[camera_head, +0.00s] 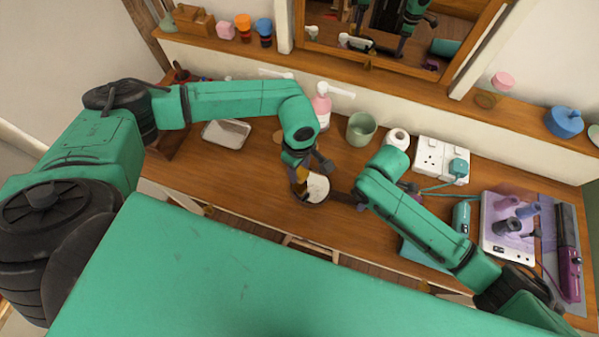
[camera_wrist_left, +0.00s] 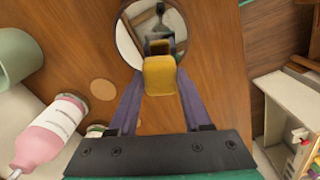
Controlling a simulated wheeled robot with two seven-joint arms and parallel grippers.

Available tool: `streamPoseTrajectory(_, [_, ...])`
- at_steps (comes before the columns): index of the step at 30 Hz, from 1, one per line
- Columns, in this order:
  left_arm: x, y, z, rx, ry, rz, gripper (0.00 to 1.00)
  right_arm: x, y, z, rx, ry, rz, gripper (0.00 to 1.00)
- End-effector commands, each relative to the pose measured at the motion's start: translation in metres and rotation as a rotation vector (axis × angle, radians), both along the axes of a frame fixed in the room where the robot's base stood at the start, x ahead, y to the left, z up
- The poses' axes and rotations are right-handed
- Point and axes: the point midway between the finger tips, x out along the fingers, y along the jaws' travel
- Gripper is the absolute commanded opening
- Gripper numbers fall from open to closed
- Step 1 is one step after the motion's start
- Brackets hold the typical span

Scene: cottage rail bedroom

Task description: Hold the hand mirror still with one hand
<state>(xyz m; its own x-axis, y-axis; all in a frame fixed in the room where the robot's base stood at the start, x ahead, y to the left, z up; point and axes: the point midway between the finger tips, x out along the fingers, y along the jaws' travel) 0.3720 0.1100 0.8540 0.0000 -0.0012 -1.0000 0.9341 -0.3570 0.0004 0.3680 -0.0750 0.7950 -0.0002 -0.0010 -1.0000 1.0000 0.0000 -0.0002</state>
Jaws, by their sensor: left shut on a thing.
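The hand mirror (camera_head: 318,187) is a round glass with a dark rim, over the wooden vanity top in the head view. It also shows at the top of the left wrist view (camera_wrist_left: 130,38), with a reflection in the glass. My left gripper (camera_head: 301,176) is at the mirror's left edge in the head view. Its purple fingers and yellow tips (camera_wrist_left: 159,76) are shut on the mirror at its near edge; the tips cover the grasped part. My right arm reaches in from the lower right. Its fingertips are not clear there, so I cannot tell their state.
A pink pump bottle (camera_head: 321,108) and a green cup (camera_head: 361,129) stand behind the mirror. A metal tray (camera_head: 226,133) lies at left. A white socket box (camera_head: 441,158) and a board with purple pieces (camera_head: 508,247) are at right. A large wall mirror (camera_head: 480,45) stands behind.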

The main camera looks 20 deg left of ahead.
Motion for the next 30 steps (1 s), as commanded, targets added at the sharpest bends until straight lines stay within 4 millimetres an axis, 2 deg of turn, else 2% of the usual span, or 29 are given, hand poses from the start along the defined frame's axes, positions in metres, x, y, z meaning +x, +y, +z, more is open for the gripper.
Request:
streamPoseTrajectory(6, [0.0, 0.0, 0.023, 0.0, -0.001, 0.001, 0.04, 0.0, 0.0, 0.0, 0.001, 0.0, 0.0, 0.0])
streamPoseTrajectory(16, [0.0, 0.0, 0.027, 0.0, 0.0, 0.001, 0.04, 0.0, 0.0, 0.0, 0.001, 0.0, 0.0, 0.0])
streamPoseTrajectory(24, [0.0, 0.0, 0.053, 0.001, -0.001, 0.001, 0.04, 0.0, 0.0, 0.0, 0.001, -0.001, 0.0, 0.0])
streamPoseTrajectory(30, [0.0, 0.0, 0.055, 0.0, 0.001, 0.001, 0.04, 0.0, 0.0, 0.0, 0.001, -0.001, 0.0, 0.0])
